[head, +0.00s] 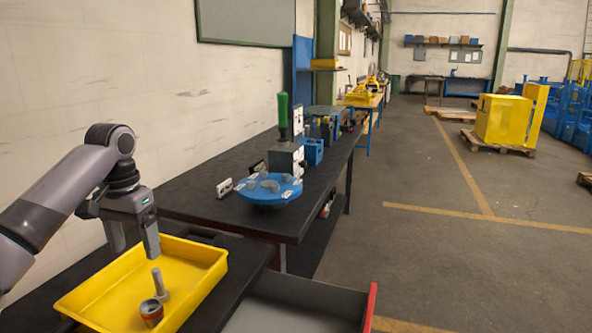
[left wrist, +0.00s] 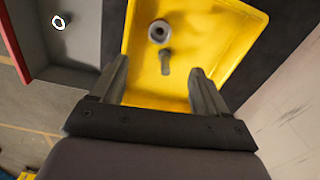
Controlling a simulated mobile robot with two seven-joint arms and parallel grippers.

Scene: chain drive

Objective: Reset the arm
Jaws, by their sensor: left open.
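My left gripper (head: 133,245) hangs open and empty above the yellow tray (head: 205,262), near its left and back side. In the left wrist view its two fingers (left wrist: 158,85) stand wide apart over the tray (left wrist: 228,28). A grey pin or bolt (head: 160,285) stands in the tray, beside a short grey ring-like part (head: 151,312). In the left wrist view the pin (left wrist: 165,62) and the ring-like part (left wrist: 159,31) lie beyond the fingertips, apart from them. My right gripper shows in neither view.
A grey bin with a red edge (head: 372,303) is right of the tray; a small ring (left wrist: 58,22) lies in it in the left wrist view. The dark bench (head: 215,208) behind holds a blue round plate (head: 268,193) with grey parts and a green-handled press (head: 283,112). Open floor lies right.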

